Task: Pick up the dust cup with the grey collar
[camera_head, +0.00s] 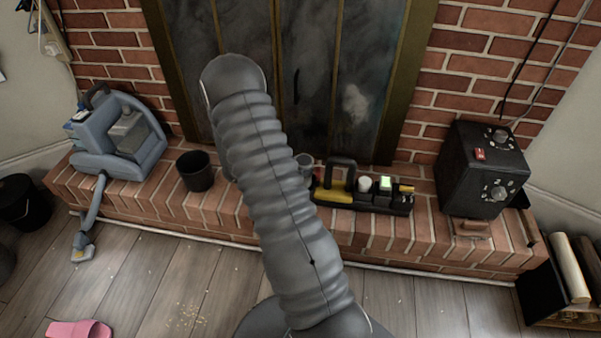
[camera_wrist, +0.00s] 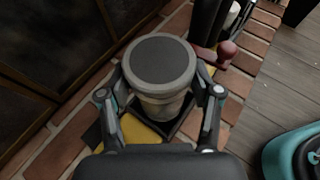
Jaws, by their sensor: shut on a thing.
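The dust cup (camera_wrist: 160,66) fills the middle of the wrist view, seen from above. It has a dark round top, a lighter grey collar around it and a paler body below. My gripper (camera_wrist: 163,104) has one finger on each side of the cup and is shut on it. The cup's lower end is mostly hidden. In the head view my arm hides the gripper.
The black caddy (camera_head: 372,206) with yellow parts and a handle sits on the brick hearth (camera_head: 440,235). A dark cup (camera_head: 195,171) and a blue-grey machine (camera_head: 118,135) stand left. A black box with dials (camera_head: 478,170) stands right. A pink slipper (camera_head: 78,330) lies on the floor.

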